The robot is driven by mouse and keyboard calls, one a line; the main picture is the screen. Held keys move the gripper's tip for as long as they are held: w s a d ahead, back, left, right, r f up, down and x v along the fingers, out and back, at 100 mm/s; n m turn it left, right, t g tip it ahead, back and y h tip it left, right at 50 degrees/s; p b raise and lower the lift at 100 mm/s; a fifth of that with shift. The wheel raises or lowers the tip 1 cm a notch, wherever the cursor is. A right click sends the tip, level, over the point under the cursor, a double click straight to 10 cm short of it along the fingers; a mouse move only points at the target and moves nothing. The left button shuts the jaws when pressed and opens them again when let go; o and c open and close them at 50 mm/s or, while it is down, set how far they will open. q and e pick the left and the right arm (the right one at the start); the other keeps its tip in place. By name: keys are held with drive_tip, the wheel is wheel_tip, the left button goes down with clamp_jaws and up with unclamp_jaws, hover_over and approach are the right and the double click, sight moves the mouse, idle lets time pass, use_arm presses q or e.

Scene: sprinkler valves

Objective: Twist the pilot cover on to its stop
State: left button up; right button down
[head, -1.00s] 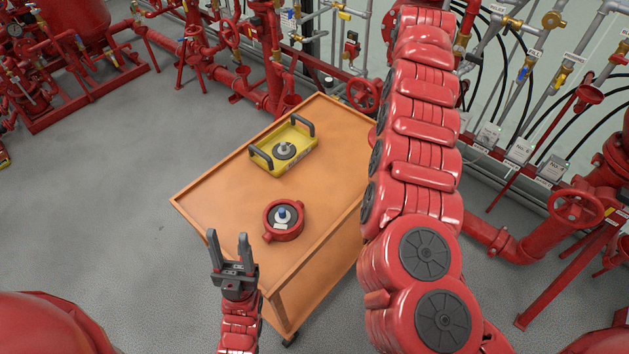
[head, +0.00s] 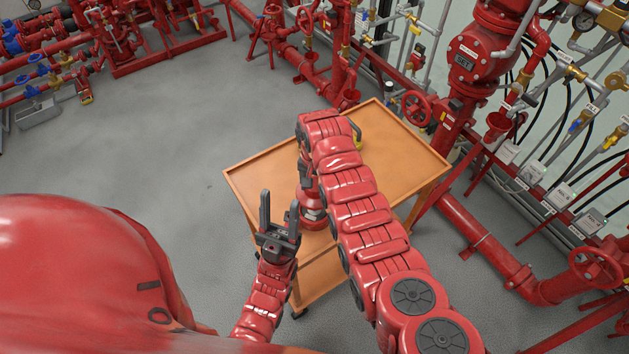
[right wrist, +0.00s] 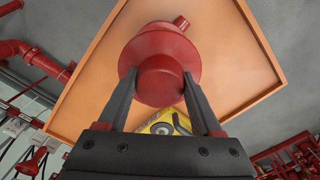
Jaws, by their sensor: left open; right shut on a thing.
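The pilot cover (right wrist: 160,78) is a red round piece with a narrower end towards the camera in the right wrist view. My right gripper (right wrist: 159,84) is shut on that narrower end, one finger on each side. A wider red disc and a small red lug (right wrist: 181,22) show beyond it, over the orange cart. I cannot tell whether the cover is fully seated on the red valve body beneath, which is mostly hidden. In the head view my right arm reaches down to the cart's near-left part. My left gripper (head: 279,222) is open and empty, beside the cart's left edge.
The orange cart (head: 262,172) has a raised rim. Red pipes and valves (head: 478,58) stand behind and right. Grey floor (head: 150,150) is clear at left.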

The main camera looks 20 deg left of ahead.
sight(314, 204)
drive_tip(key=shift+s+a, duration=0.1)
drive_tip(key=shift+a, duration=0.05)
idle(0.3)
drive_tip(key=shift+f+b, duration=0.3)
drive_tip(key=shift+b, duration=0.1)
wheel_tip(314, 204, down, 6)
drive_tip(key=b, duration=0.5)
drive_tip(key=shift+f, duration=0.25)
drive_tip(key=shift+b, duration=0.6)
idle(0.8)
drive_tip(key=shift+f, duration=0.1)
